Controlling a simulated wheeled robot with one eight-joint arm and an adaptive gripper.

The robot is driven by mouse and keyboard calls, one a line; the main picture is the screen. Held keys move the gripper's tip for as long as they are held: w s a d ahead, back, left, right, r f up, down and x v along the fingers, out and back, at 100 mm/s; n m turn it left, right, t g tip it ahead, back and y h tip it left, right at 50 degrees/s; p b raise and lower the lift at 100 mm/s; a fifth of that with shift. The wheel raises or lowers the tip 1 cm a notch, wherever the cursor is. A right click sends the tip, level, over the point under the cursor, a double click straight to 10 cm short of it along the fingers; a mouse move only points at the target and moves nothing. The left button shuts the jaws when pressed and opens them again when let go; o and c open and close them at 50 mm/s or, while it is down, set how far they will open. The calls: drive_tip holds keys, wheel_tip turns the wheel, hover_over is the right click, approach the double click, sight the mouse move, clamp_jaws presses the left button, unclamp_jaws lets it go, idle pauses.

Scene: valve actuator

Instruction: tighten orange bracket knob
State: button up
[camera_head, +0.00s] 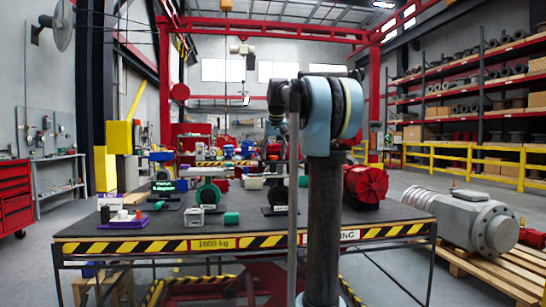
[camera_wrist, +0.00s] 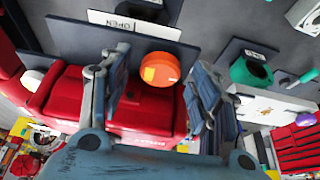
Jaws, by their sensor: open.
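The orange knob (camera_wrist: 160,70) shows as a round orange disc in the wrist view, against a red body (camera_wrist: 80,95). My gripper (camera_wrist: 158,62) is open, with one finger to the left of the knob and the other to its right. The knob appears between the fingers with gaps on both sides. I cannot tell how far the fingertips are from it in depth. In the head view, my arm stands in front of the middle of the table, and I cannot make out my gripper or this knob there.
A work table (camera_head: 205,244) with striped edges holds several parts, including a red cylinder unit (camera_head: 365,185) right of my arm. In the wrist view, a green part (camera_wrist: 250,70) lies to the right and an OPEN label (camera_wrist: 125,22) is above. A grey motor (camera_head: 470,215) sits on a pallet at right.

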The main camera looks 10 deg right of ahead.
drive_tip(key=shift+f, duration=0.1)
drive_tip(key=shift+c, duration=0.6)
drive_tip(key=c, duration=1)
drive_tip(key=shift+o, duration=0.2)
drive_tip(key=shift+o, duration=0.2)
drive_tip(key=shift+m+h, duration=0.3)
drive_tip(key=shift+m, duration=0.4)
drive_tip(key=o, duration=1)
drive_tip(key=shift+o, duration=0.2)
